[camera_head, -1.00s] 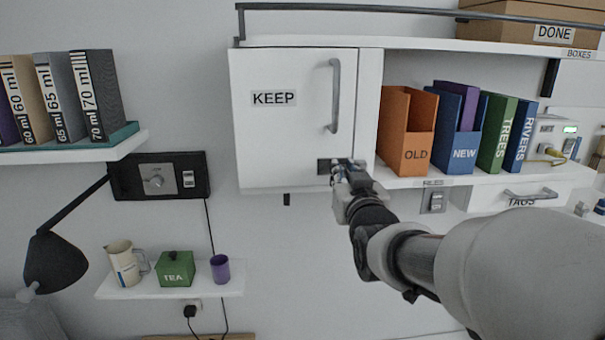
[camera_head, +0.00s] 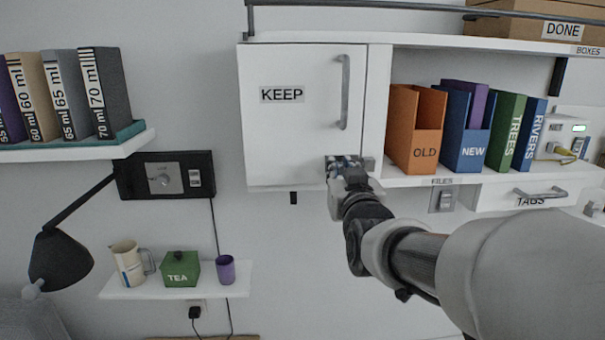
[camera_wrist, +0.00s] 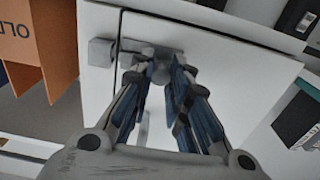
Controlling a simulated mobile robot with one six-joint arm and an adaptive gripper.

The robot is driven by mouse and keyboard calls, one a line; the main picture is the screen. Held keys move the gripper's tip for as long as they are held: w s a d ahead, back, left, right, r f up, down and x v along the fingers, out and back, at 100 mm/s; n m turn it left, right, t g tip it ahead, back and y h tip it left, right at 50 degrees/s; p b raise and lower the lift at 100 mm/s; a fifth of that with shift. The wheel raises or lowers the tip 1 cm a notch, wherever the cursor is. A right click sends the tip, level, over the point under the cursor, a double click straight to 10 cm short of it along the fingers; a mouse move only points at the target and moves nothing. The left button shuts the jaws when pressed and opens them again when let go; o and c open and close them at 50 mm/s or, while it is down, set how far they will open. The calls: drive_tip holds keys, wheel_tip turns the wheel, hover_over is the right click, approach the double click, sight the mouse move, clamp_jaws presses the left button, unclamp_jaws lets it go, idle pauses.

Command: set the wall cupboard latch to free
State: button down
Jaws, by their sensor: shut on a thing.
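The white wall cupboard (camera_head: 290,130) has a closed door marked KEEP with a vertical bar handle (camera_head: 344,92). Its latch sits at the door's lower right corner, mostly hidden by my gripper in the head view. In the wrist view the latch plate (camera_wrist: 136,46) lies on the door, with a separate grey block (camera_wrist: 101,52) across the seam on the frame. My gripper (camera_head: 347,168) is at the latch, its fingers closed around the small latch knob (camera_wrist: 160,72). I see no clear bolt bridging the seam.
An open shelf with an orange OLD file box (camera_head: 416,130), blue NEW box (camera_head: 466,135) and books adjoins the cupboard on the right. A wall switch (camera_head: 442,200) is below. A small shelf (camera_head: 120,291) with jug, TEA box and cup is lower left.

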drive_tip(key=c, duration=1.8)
unclamp_jaws()
drive_tip(key=shift+a, duration=0.3)
drive_tip(key=s, duration=1.2)
drive_tip(key=shift+d, duration=0.1)
drive_tip(key=s+f+g+b, duration=0.1)
drive_tip(key=s+f+g, duration=0.3)
drive_tip(key=s+f, duration=0.4)
drive_tip(key=s+d+f+g+b, duration=0.1)
drive_tip(key=s+f+g+b, duration=0.1)
drive_tip(key=s+f+g, duration=0.3)
drive_tip(key=s+f+g+b, duration=0.2)
drive_tip(key=s+f+g, duration=0.2)
drive_tip(key=s+f, duration=0.7)
drive_tip(key=shift+s+d+f, duration=0.15)
drive_tip(key=shift+d+f, duration=0.15)
drive_tip(key=shift+f, duration=0.15)
